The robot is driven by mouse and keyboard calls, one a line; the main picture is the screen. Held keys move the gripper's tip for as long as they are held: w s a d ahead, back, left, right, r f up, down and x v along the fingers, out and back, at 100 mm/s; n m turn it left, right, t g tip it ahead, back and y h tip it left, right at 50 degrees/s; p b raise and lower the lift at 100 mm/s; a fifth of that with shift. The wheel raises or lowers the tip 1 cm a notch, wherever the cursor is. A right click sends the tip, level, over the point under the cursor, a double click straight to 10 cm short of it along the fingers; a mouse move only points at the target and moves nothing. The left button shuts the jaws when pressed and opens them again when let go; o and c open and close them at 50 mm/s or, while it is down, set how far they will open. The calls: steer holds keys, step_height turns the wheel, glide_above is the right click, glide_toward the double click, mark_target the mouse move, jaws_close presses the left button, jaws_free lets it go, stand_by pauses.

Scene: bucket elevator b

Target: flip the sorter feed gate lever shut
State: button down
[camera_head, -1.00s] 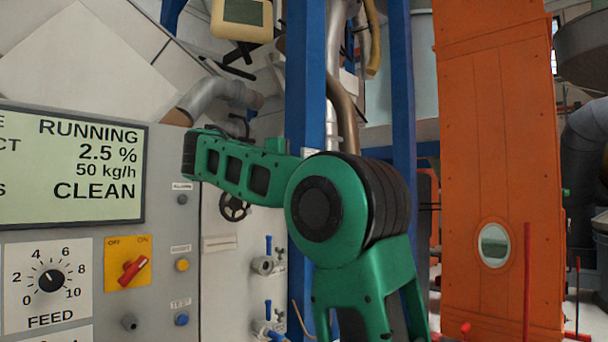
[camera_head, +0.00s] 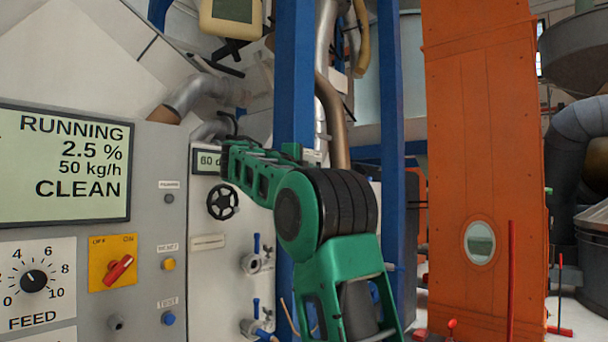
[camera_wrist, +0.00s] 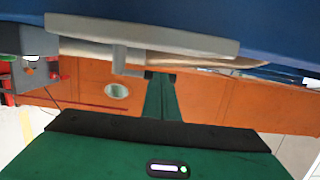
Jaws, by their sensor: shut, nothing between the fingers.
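I cannot pick out the sorter feed gate lever with certainty in either view. In the wrist view my gripper (camera_wrist: 160,76) is shut and empty, its green fingers together with dark tips. It points toward an orange casing. A grey bar (camera_wrist: 140,33) with a short stub hanging from it (camera_wrist: 120,58) lies just beyond and above the fingertips; I cannot tell whether they touch. In the head view my green arm hides its own end. Blue-handled valves (camera_head: 256,258) stand on the white panel to the left of the arm.
A grey control panel (camera_head: 140,250) with a screen (camera_head: 65,165), a feed dial and a red switch (camera_head: 118,270) stands at the left. Blue posts (camera_head: 391,130) and an orange elevator casing (camera_head: 480,150) rise to the right.

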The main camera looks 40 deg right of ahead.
mark_target(320, 166)
steer(key=shift+w+d+r+y, duration=0.1)
steer(key=shift+d+r+y, duration=0.15)
steer(key=shift+d, duration=0.3)
steer(key=shift+s+d+r+y, duration=0.1)
steer(key=shift+d+r+y, duration=0.1)
steer(key=shift+d, duration=0.4)
steer(key=shift+w+d+r+y, duration=0.15)
steer(key=shift+d+y, duration=0.1)
steer(key=shift+d, duration=1.25)
steer(key=shift+r, duration=0.15)
steer(key=shift+a+r, duration=0.2)
steer(key=shift+a, duration=0.05)
steer(key=s+a+r, duration=0.3)
steer(key=a+r, duration=0.4)
steer(key=a, duration=0.3)
steer(key=shift+a+r, duration=0.3)
steer(key=shift+a, duration=0.05)
